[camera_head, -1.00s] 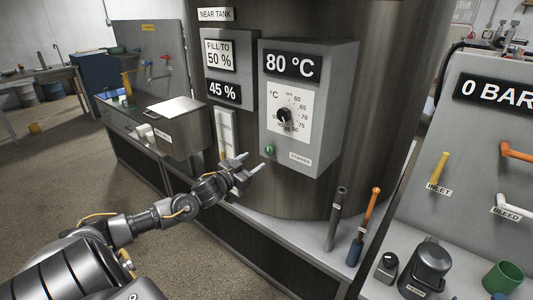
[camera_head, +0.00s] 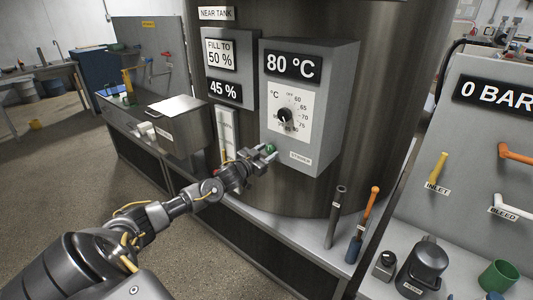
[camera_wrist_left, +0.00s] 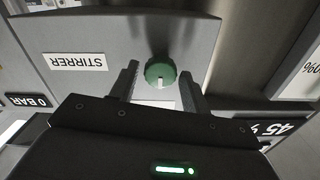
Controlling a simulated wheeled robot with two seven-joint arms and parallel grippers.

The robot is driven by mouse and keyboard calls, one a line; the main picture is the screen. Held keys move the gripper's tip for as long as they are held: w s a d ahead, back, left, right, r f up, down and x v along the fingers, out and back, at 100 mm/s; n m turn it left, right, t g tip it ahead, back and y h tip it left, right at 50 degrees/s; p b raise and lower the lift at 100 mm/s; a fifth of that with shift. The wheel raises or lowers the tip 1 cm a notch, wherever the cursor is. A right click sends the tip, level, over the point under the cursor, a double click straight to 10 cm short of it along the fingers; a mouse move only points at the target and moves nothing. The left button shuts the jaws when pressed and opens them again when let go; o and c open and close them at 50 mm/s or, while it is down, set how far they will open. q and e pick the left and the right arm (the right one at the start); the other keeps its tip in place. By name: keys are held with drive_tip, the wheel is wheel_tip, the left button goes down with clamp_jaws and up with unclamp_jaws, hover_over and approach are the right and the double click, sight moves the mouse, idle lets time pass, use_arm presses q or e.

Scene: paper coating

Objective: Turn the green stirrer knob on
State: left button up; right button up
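The green stirrer knob (camera_head: 270,149) is on the lower left of the grey control box (camera_head: 337,110), beside the label STIRRER (camera_head: 300,158). In the left wrist view the knob (camera_wrist_left: 160,73) is round with a pale pointer mark. My left gripper (camera_head: 267,153) is at the knob, with one finger on each side of it. In the left wrist view the fingers of my left gripper (camera_wrist_left: 158,84) are apart, with a gap showing between each finger and the knob. My right gripper is not in view.
The box also carries a black temperature dial (camera_head: 285,115) and an 80 °C display (camera_head: 293,67). A grey handle (camera_head: 336,217) and an orange-handled tool (camera_head: 367,215) stand on the ledge to the right. A metal bin (camera_head: 180,128) is at the left.

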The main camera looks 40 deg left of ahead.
use_arm(q)
drive_tip(key=shift+d, duration=0.1)
drive_tip(key=c, duration=0.7)
drive_tip(key=shift+m, duration=0.3)
drive_tip(key=m+b, duration=0.2)
drive_tip(key=m, duration=0.3)
drive_tip(key=shift+f+m, duration=0.15)
drive_tip(key=shift+m, duration=0.15)
drive_tip(key=m+b, duration=0.2)
drive_tip(key=m, duration=0.3)
drive_tip(key=shift+m, duration=0.3)
drive_tip(key=o, duration=1)
